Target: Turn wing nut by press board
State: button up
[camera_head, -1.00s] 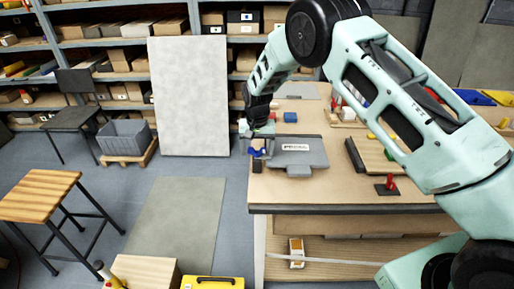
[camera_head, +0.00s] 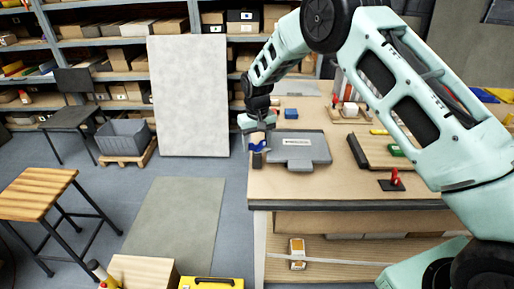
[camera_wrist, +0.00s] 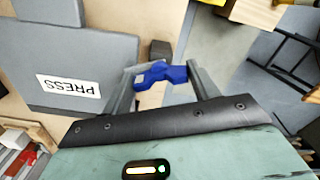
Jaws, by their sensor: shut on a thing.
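The blue wing nut (camera_head: 256,146) is at the left edge of the workbench, beside the grey press board (camera_head: 312,150). In the wrist view the blue wing nut (camera_wrist: 160,76) lies between the two grey fingers of my gripper (camera_wrist: 160,70), with its wings spanning them. My gripper is shut on it and hangs above it in the head view (camera_head: 257,138). The press board (camera_wrist: 85,50) with its white PRESS label is left of the fingers in the wrist view. A small dark block (camera_head: 257,160) is by the wing nut. The fingertip contact is too small to see in the head view.
A blue block (camera_head: 291,114) stands behind the press board. A wooden board (camera_head: 382,148) and a red-handled piece (camera_head: 394,180) are to the right.

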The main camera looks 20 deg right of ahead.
aim_at(257, 142)
jog(key=n+b, duration=0.3)
jog(key=n, duration=0.3)
jog(key=shift+n, duration=0.3)
jog(key=n, duration=0.3)
jog(key=shift+b, duration=0.35)
jog(key=shift+n, duration=1.8)
jog(key=shift+r, duration=0.1)
jog(key=o, duration=1)
notch_tip(257, 142, up, 17)
jog(key=b, duration=0.4)
jog(key=shift+r, duration=0.15)
